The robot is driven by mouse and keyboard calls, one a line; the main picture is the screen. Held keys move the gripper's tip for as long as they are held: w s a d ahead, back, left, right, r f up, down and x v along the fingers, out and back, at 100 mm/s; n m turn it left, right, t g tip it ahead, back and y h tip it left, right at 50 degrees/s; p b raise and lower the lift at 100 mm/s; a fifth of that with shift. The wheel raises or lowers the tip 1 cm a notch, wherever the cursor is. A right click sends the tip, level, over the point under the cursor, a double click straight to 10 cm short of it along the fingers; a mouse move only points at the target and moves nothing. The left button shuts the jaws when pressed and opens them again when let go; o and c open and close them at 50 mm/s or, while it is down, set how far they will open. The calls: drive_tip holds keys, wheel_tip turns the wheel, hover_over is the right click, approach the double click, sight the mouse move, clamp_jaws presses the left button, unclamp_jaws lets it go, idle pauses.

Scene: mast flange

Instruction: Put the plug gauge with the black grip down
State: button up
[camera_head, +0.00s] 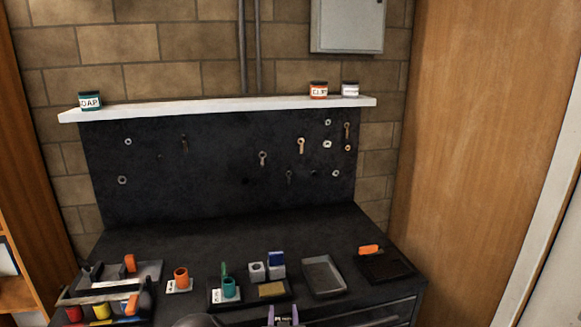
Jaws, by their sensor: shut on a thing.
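My gripper (283,316) shows at the bottom edge of the head view, with purple jaws in front of the bench. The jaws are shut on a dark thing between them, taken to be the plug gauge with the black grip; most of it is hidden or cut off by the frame. The gripper is near the bench's front edge; its height above the bench cannot be told.
The dark bench holds an orange cup (181,275), a teal cup (229,288), grey blocks (257,271), an open grey tray (340,280) and a black tray (398,267). A tool caddy (75,297) stands left. Bare bench lies behind them, before the pegboard (215,195).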

drive_tip(key=s+d+f+p, duration=0.1)
drive_tip(key=s+d+f, duration=0.2)
drive_tip(key=d, duration=0.5)
drive_tip(key=s+d+f, duration=0.3)
drive_tip(key=d+f, duration=0.3)
drive_tip(key=d, duration=0.3)
drive_tip(key=shift+f+h+p, duration=0.3)
drive_tip(key=shift+p, duration=0.1)
drive_tip(key=s+f, duration=0.4)
drive_tip(key=f, duration=0.1)
drive_tip(key=shift+s+f, duration=0.25)
